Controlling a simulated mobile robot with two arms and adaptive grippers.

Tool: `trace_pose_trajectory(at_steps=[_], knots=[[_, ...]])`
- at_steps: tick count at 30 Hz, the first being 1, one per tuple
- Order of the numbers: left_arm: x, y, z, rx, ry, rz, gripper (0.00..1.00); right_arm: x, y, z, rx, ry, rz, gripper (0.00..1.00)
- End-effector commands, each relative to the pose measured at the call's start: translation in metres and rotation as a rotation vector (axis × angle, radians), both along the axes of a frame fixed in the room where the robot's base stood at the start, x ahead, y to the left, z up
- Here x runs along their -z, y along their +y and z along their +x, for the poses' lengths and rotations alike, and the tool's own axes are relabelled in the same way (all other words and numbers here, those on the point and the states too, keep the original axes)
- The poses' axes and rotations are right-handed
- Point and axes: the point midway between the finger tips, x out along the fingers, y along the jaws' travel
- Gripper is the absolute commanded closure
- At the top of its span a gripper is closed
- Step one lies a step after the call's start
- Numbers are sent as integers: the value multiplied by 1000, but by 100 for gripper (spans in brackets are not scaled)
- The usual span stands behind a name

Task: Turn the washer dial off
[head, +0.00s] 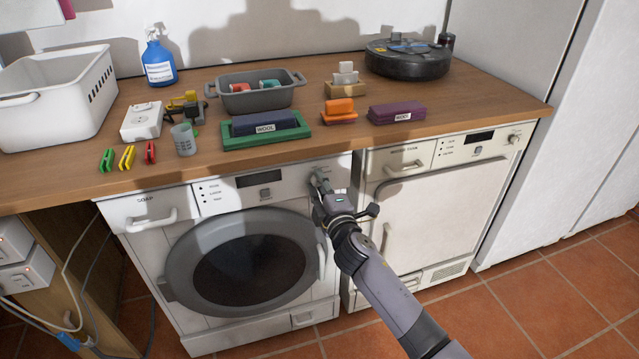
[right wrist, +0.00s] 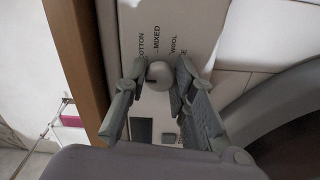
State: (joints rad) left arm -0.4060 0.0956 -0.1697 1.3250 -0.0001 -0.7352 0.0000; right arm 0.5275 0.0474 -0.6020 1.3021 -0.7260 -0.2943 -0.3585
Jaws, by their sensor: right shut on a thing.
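The white washer (head: 318,300) stands under the wooden counter, its round grey door closed. Its dial (right wrist: 158,73) shows in the right wrist view as a pale round knob with a dark mark toward its lower left. Labels COTTON, MIXED and WOOL fan around it; another label is partly hidden by a finger. My right gripper (right wrist: 160,78) has its fingers on both sides of the dial and is shut on it. In the head view the right gripper (head: 321,183) reaches the upper right of the washer's front panel and mostly hides the dial. My left gripper is not in view.
A second white machine (head: 425,215) with its own knob (head: 513,139) stands close on the right. The counter (head: 335,140) above holds a white basket (head: 60,120), grey bin (head: 250,98), blue spray bottle (head: 158,62) and robot vacuum (head: 408,60). Cables hang at left.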

Motion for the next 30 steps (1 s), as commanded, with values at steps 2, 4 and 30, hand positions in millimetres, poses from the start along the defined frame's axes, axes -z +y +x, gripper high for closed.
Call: trace_pose_trajectory(at_steps=[2, 4, 30], knots=[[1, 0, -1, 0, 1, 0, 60, 2, 0, 0, -1, -1, -11, 100], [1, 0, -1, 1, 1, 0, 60, 2, 0, 0, -1, -2, -16, 100], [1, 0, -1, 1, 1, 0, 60, 0, 0, 0, 0, -5, -17, 55]])
